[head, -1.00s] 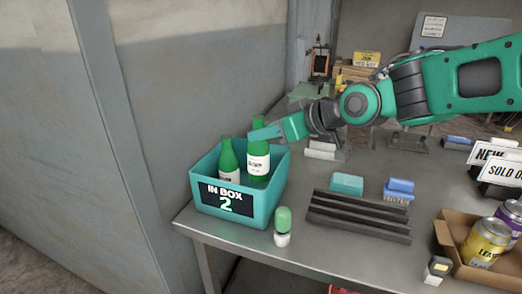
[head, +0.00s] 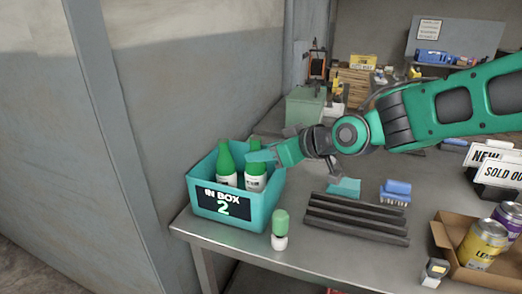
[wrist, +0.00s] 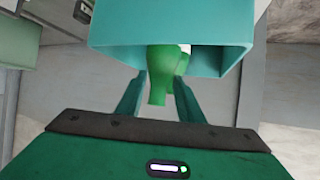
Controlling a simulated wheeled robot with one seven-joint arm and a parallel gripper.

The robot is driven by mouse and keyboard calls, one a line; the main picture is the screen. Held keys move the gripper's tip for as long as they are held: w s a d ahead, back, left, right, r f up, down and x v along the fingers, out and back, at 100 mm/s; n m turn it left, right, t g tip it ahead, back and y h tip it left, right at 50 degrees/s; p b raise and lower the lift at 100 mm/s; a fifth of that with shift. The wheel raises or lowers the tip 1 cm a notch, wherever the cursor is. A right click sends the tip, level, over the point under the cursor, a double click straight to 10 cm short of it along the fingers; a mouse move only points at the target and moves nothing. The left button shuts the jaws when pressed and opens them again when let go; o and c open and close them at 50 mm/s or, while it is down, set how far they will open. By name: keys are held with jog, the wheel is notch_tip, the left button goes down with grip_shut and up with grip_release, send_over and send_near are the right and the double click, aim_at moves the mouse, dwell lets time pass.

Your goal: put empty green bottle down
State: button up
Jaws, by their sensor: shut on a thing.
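A teal box labelled "IN BOX 2" (head: 201,196) stands at the left end of the metal table. A green bottle with a white label (head: 254,184) is in the right part of the box, its neck in my gripper (head: 258,157). Another green bottle (head: 226,170) stands upright in the left part of the box. In the wrist view the fingers (wrist: 159,95) are on either side of a green bottle neck (wrist: 160,60) at the box opening. The fingers hide part of the held bottle, and the box wall hides its base.
A small green-topped white bottle (head: 280,228) stands in front of the box. Dark ribbed bars (head: 355,218), a teal block (head: 345,187) and a blue brush (head: 396,191) lie to the right. A cardboard box with cans (head: 455,262) is at the lower right.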

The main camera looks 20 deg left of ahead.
jog(key=shift+f, duration=0.2)
jog(key=o, duration=1.4)
jog(key=shift+c, duration=0.2)
jog(key=shift+r, duration=0.15)
jog(key=v, duration=1.2)
jog(key=shift+r, duration=0.45)
jog(key=shift+s, duration=0.1)
